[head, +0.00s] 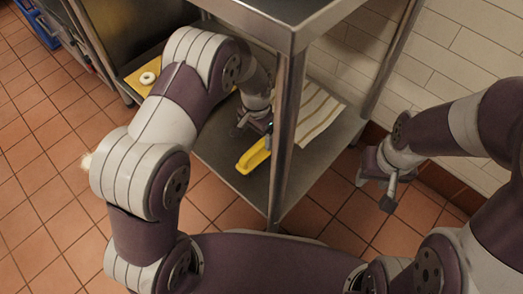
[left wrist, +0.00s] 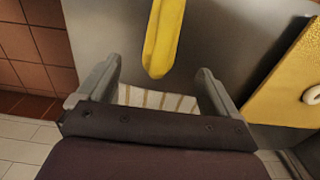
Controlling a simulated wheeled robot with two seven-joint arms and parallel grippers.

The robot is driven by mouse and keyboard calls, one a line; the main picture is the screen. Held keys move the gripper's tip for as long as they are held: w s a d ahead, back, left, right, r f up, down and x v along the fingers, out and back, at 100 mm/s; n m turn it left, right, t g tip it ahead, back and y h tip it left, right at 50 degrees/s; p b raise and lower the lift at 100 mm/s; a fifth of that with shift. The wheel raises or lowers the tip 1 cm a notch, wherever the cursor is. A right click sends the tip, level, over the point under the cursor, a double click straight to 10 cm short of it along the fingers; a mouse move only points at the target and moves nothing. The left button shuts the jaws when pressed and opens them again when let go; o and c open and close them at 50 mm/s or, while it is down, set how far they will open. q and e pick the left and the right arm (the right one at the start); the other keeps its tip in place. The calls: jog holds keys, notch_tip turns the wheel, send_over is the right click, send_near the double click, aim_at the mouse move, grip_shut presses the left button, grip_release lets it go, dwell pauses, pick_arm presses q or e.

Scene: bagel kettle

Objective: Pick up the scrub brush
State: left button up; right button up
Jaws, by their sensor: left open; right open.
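The scrub brush (head: 253,157) shows as a long yellow piece on the grey lower shelf (head: 232,178), near its front edge. In the left wrist view its yellow end (left wrist: 163,42) points in between the two finger tips, beyond them; its other end is cut off by the frame. My right gripper (head: 388,192) is open and empty, off to the right above the floor.
A striped cloth (head: 318,112) lies on the shelf behind the post (head: 285,135). A steel tabletop (head: 275,12) overhangs the shelf. A yellow board (head: 130,80) with a bagel (head: 148,78) lies to the left. Tiled floor (head: 45,190) is clear at left.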

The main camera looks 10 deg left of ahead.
aim_at(257, 146)
pick_arm(q)
jog(key=f+b, duration=0.2)
jog(key=f, duration=0.1)
jog(key=f+b, duration=0.3)
jog(key=f, duration=0.1)
jog(key=f+b, duration=0.2)
jog(key=f, duration=0.2)
jog(key=shift+w+b, duration=0.3)
jog(key=shift+b, duration=0.05)
jog(key=shift+r, duration=0.25)
jog(key=c, duration=1.2)
